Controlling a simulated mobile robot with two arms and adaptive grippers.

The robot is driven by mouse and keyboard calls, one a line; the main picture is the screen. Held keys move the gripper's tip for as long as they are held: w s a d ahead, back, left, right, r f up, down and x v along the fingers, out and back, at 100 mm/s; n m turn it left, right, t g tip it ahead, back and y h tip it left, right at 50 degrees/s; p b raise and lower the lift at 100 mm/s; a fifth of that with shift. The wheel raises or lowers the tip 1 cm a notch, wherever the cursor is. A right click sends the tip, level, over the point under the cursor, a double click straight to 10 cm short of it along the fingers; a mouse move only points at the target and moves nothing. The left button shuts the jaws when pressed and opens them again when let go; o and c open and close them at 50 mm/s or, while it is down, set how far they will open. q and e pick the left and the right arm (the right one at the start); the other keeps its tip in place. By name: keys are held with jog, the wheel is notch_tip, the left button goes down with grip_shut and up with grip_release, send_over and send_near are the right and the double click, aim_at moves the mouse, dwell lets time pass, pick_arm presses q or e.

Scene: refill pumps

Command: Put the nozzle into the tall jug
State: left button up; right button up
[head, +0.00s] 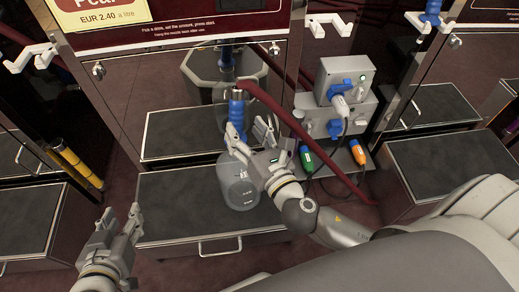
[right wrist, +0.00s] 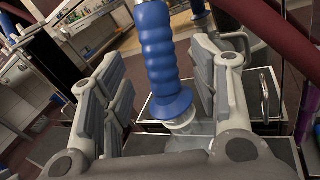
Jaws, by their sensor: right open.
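The nozzle (head: 236,112) has a ribbed blue grip and stands roughly upright, with a dark red hose at its top. A translucent grey jug (head: 238,186) stands below it on a dark step. In the right wrist view the nozzle's blue flange (right wrist: 166,106) sits right over a clear round rim (right wrist: 186,127); the spout's depth inside is hidden. My right gripper (head: 249,132) is open, its fingers on either side of the nozzle grip with gaps visible in the right wrist view (right wrist: 160,85). My left gripper (head: 120,218) is open and empty at the lower left.
The step (head: 172,200) has free room left of the jug. Another blue-gripped nozzle (head: 431,12) hangs at the upper right.

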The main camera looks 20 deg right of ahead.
jog(key=s, duration=0.7)
jog(key=shift+d, duration=0.3)
